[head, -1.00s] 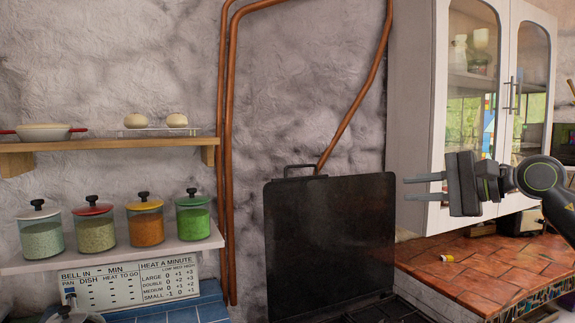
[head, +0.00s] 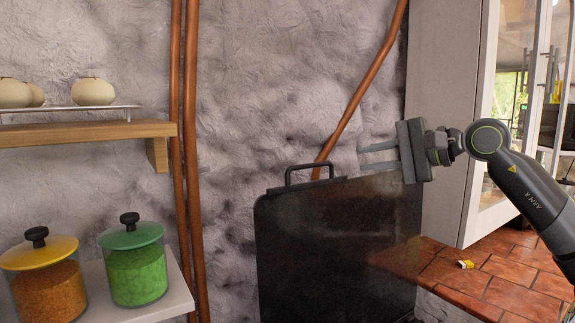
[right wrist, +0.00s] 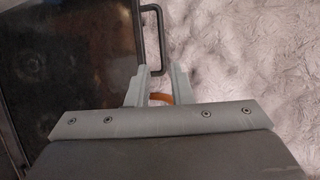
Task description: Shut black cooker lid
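The black cooker lid (head: 335,245) stands upright, open, against the rough wall, with a bar handle (head: 316,166) on its top edge. My right gripper (head: 362,159) is at the lid's upper right corner, with its fingers pointing left towards the handle. In the right wrist view the gripper (right wrist: 158,70) is open and empty, its two fingers apart. There the lid (right wrist: 65,70) fills the left side and the handle (right wrist: 161,35) lies just beyond the fingertips. I cannot tell whether the gripper touches the lid. My left gripper is not in view.
Copper pipes (head: 186,200) run up the wall left of the lid. A shelf (head: 165,302) with lidded jars (head: 137,270) is at the left. A white cabinet (head: 440,130) stands right of the lid, above a red tiled counter (head: 490,290) with a small yellow item (head: 465,264).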

